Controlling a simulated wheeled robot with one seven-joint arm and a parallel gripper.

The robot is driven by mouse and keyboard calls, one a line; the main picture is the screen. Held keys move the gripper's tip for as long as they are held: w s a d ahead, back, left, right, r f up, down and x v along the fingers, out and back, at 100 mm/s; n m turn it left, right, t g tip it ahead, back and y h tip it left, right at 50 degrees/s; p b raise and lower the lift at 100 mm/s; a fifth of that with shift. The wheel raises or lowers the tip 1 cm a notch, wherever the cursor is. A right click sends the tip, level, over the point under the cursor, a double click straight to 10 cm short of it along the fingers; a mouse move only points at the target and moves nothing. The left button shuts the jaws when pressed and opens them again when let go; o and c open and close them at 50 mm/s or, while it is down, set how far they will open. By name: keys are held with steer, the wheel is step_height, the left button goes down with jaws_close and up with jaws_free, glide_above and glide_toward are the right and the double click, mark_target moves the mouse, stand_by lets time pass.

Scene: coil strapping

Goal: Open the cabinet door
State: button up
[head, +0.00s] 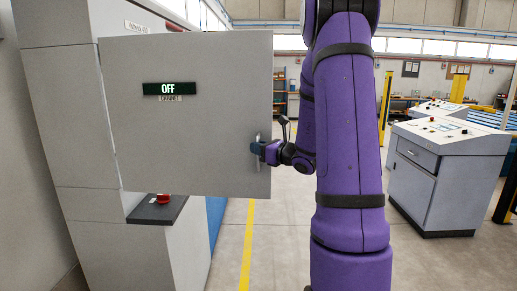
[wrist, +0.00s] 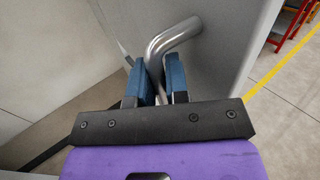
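The cabinet door (head: 205,115) is a flat grey panel with a green "OFF" display (head: 168,88) and a "CABINET" label. It stands swung out from the grey cabinet body (head: 65,110), reaching past the body's right side. My gripper (head: 257,148) is at the handle near the door's right edge. In the wrist view, the bent metal handle (wrist: 176,38) runs down between the two blue fingers of my gripper (wrist: 156,78), which close on it from both sides. The door's surface (wrist: 228,45) lies right of the handle there. The cabinet's inside is hidden in the head view.
A red button (head: 163,198) sits on a dark ledge below the door. A grey control console (head: 445,175) stands at the right. A yellow floor line (head: 247,245) runs along the open floor between them. Red shelving (wrist: 290,22) shows in the wrist view.

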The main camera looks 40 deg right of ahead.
steer(key=o, duration=0.4)
steer(key=s, duration=0.3)
steer(key=s+d, duration=0.1)
steer(key=s, duration=0.6)
steer(key=shift+s+d, duration=0.2)
steer(key=shift+s, duration=0.15)
